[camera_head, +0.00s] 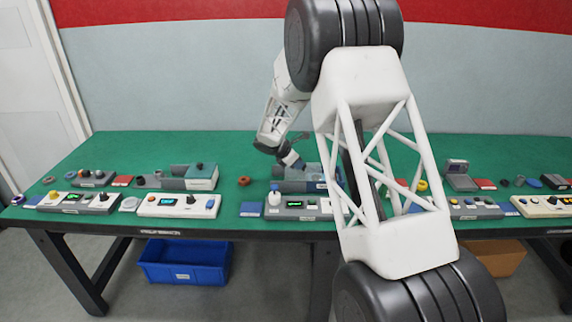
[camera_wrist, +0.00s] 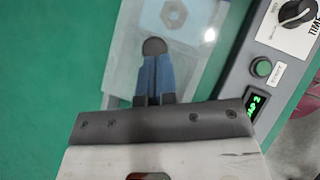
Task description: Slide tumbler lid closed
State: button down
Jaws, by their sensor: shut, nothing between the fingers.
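My gripper (camera_wrist: 155,62) has blue fingers, pressed together with nothing between them. In the wrist view the fingertips are at a dark round knob or recess (camera_wrist: 153,46) on a pale, partly see-through plate (camera_wrist: 120,65). This plate looks like the sliding lid; a hexagon outline shows near its top. I cannot tell whether the fingertips touch it. In the head view my gripper (camera_head: 296,162) points down at a grey-green unit at the middle of the table. My arm hides part of that unit. No separate drinking tumbler is recognisable.
A grey control panel (camera_head: 292,206) with a green display lies in front of the unit; its dial (camera_wrist: 296,11) and green button (camera_wrist: 262,68) show at the right in the wrist view. Similar stations stand left and right. Green tabletop (camera_head: 110,147) is clear behind them.

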aim_at(317, 173)
jog(key=d, duration=0.8)
jog(key=shift+d+f, duration=0.1)
jog(key=shift+d, duration=0.25)
jog(key=shift+s, duration=0.1)
jog(key=shift+s+a, duration=0.15)
jog(key=shift+a, duration=0.3)
jog(key=a, duration=0.1)
jog(key=s+a+r, duration=0.1)
jog(key=shift+s+a, duration=0.2)
jog(key=shift+a, duration=0.2)
jog(key=v, duration=1)
jog(key=shift+d, duration=0.15)
